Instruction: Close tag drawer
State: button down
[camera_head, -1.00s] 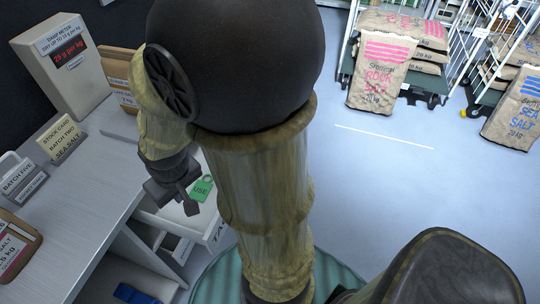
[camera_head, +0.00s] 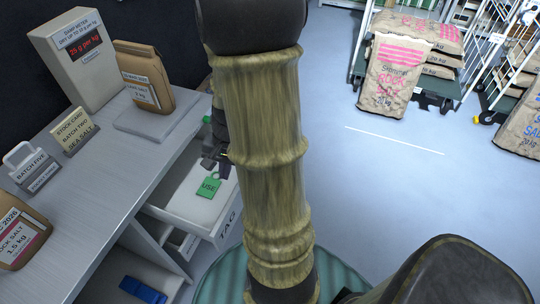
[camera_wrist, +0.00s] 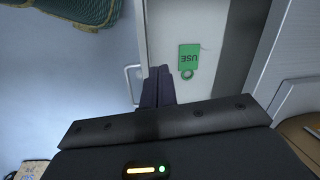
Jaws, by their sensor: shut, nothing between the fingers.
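The tag drawer (camera_head: 185,205) stands pulled out of the bench, its front marked "TAG" partly hidden behind my arm. A green "USE" tag (camera_head: 208,186) lies inside it and also shows in the wrist view (camera_wrist: 189,58). My gripper (camera_head: 226,164) is shut and empty, at the far side of the drawer and partly hidden by my arm in the head view. In the wrist view the closed fingers (camera_wrist: 158,72) are over the drawer's front edge, close to its pale handle (camera_wrist: 131,84). I cannot tell whether they touch it.
The bench top (camera_head: 100,180) carries a damp meter (camera_head: 82,62), a paper bag (camera_head: 145,78) on a scale plate (camera_head: 158,122), card stands and another bag (camera_head: 20,238). A blue item (camera_head: 142,290) lies on a shelf below. The floor right of my arm is clear up to sack trolleys.

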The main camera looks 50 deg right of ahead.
jog(key=s+d+f+m+t, duration=0.2)
jog(key=d+m, duration=0.4)
jog(key=d, duration=0.1)
jog(key=s+d+f+m+t+y, duration=0.1)
jog(key=s+d+f+m+t, duration=0.1)
jog(key=d+m, duration=0.5)
jog(key=s+d+f+m+t, duration=0.2)
jog(key=s+d+m+t, duration=0.1)
jog(key=d+m, duration=0.4)
jog(key=shift+s+d, duration=0.4)
jog(key=shift+d, duration=0.8)
jog(key=shift+f+y, duration=0.2)
jog(key=shift+y, duration=0.1)
jog(key=w+a+f+b, duration=0.2)
jog(key=w+a+f, duration=0.2)
jog(key=w+f, duration=0.3)
jog(key=w, duration=0.3)
jog(key=shift+w+a, duration=0.15)
